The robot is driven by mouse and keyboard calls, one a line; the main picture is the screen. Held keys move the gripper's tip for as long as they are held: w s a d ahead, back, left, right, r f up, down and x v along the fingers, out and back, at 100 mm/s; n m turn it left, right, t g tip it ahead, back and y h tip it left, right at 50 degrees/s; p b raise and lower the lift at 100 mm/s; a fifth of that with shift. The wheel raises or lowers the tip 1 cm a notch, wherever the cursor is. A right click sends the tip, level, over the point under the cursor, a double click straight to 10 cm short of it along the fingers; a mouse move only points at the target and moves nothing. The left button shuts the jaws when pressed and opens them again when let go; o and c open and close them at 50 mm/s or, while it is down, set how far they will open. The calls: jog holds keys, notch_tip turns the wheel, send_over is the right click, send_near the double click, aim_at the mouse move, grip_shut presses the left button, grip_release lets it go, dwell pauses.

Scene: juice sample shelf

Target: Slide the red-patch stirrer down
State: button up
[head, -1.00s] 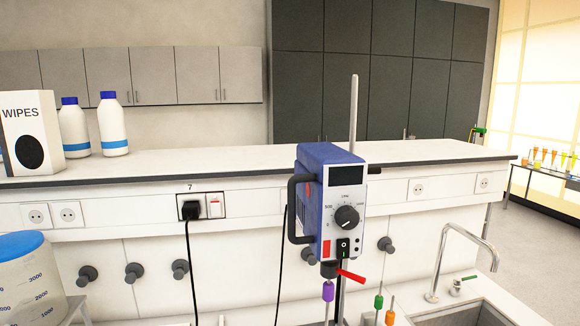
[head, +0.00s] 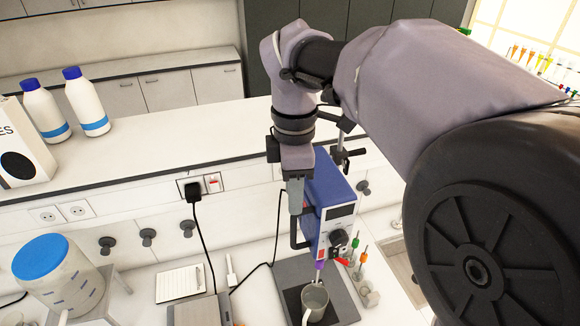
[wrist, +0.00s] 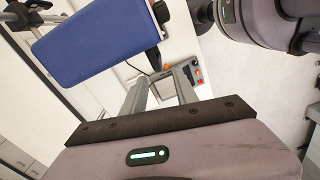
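Green- and orange-topped tools (head: 362,255) stand right of the stirrer. A blue-lidded tub (head: 58,280) and a notepad (head: 180,283) are on the left.

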aim_at(293, 233)
jog(key=f, duration=0.8)
jog(key=f+b, duration=0.1)
jog(key=f, duration=0.3)
jog(key=shift+w+f, duration=0.25)
jog(key=shift+f, duration=0.15)
jog(key=shift+s, duration=0.1)
grip_shut()
dwell(0.5)
